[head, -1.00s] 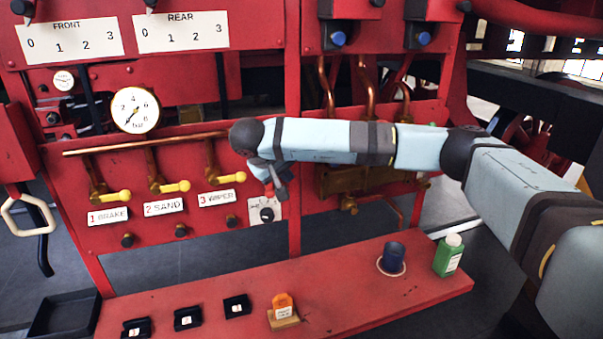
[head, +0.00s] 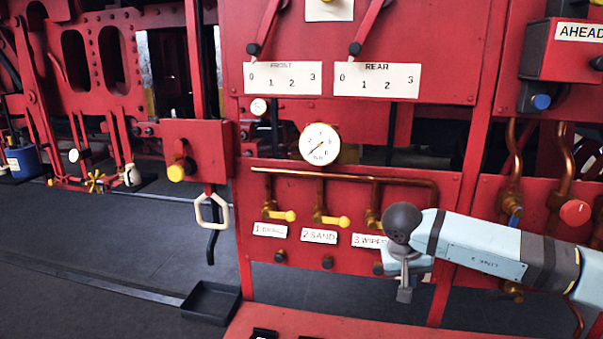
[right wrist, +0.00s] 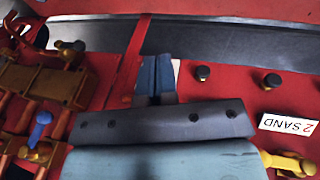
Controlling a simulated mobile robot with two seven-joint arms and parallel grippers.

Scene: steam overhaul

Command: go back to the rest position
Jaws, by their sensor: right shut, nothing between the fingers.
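My right gripper (head: 404,290) hangs at the end of my right arm, which comes in from the right in the head view. It is shut and empty, with its fingers pointing down in front of the red panel, just below the 3 WIPER label (head: 369,240). In the right wrist view the closed fingers (right wrist: 156,76) show against the red panel, near black knobs and the 2 SAND label (right wrist: 288,125). My left gripper is not in view.
The red panel carries a gauge (head: 320,144), copper pipes and yellow-handled valves (head: 331,220). A red shelf (head: 300,325) juts out below. A black tray (head: 211,302) lies at its left. Open dark floor (head: 110,240) spreads to the left.

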